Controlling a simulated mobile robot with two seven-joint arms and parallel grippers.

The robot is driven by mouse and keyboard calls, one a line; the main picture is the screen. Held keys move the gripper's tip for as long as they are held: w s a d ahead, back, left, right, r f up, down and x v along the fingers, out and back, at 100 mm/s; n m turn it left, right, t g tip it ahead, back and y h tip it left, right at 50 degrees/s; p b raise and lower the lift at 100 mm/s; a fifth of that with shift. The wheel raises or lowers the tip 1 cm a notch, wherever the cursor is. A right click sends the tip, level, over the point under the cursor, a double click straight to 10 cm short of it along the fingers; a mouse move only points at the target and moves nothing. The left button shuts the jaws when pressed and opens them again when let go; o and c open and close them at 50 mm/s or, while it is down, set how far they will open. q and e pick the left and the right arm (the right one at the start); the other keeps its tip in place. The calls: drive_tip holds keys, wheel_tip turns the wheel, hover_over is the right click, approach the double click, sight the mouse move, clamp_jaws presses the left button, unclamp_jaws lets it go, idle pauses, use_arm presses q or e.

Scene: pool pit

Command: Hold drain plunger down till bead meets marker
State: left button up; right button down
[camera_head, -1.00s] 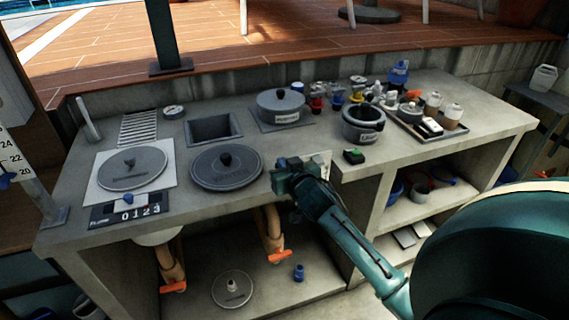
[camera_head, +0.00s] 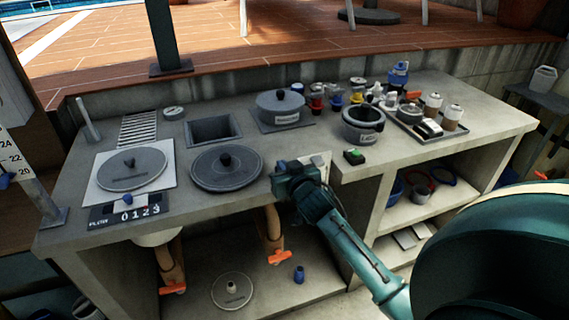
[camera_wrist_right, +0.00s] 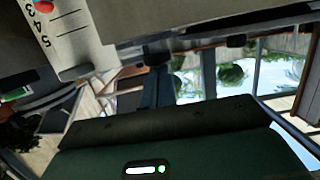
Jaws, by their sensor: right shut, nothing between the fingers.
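My right gripper (camera_head: 281,181) is at the front edge of the grey counter, right of the round dark lid, and it is shut with nothing in it. A pale plate (camera_head: 318,167) shows just behind it. In the right wrist view a pale scale (camera_wrist_right: 72,32) with the numbers 3, 4 and 5 stands at the upper left, with a red bead (camera_wrist_right: 43,6) near the 3. I cannot make out the drain plunger or a separate marker; the gripper hides part of that spot. My left gripper is not in view.
A round dark lid (camera_head: 227,167) and a grey lid (camera_head: 132,169) lie left of the gripper. A black box with a green button (camera_head: 354,156) sits to its right. Pots and a tray of bottles (camera_head: 433,130) stand farther right. Orange-handled pipes (camera_head: 278,257) hang below.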

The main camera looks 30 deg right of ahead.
drive_tip(key=shift+s+a+f, duration=0.2)
drive_tip(key=shift+f, duration=0.5)
drive_tip(key=shift+r, duration=0.2)
drive_tip(key=r+p, duration=0.4)
drive_tip(key=shift+w+d+r, duration=0.1)
drive_tip(key=shift+w, duration=0.15)
drive_tip(key=shift+s+r+p, duration=0.3)
drive_tip(key=shift+r+p, duration=0.1)
drive_tip(key=shift+r, duration=0.1)
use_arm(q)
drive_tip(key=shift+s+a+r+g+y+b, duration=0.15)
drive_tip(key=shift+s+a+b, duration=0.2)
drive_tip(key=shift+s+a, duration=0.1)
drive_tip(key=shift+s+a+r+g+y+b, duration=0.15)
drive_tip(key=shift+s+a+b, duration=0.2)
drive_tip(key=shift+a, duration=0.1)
use_arm(e)
drive_tip(key=v, duration=0.9)
drive_tip(key=shift+s, duration=0.25)
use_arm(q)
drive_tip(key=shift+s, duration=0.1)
use_arm(e)
drive_tip(key=shift+r, duration=0.1)
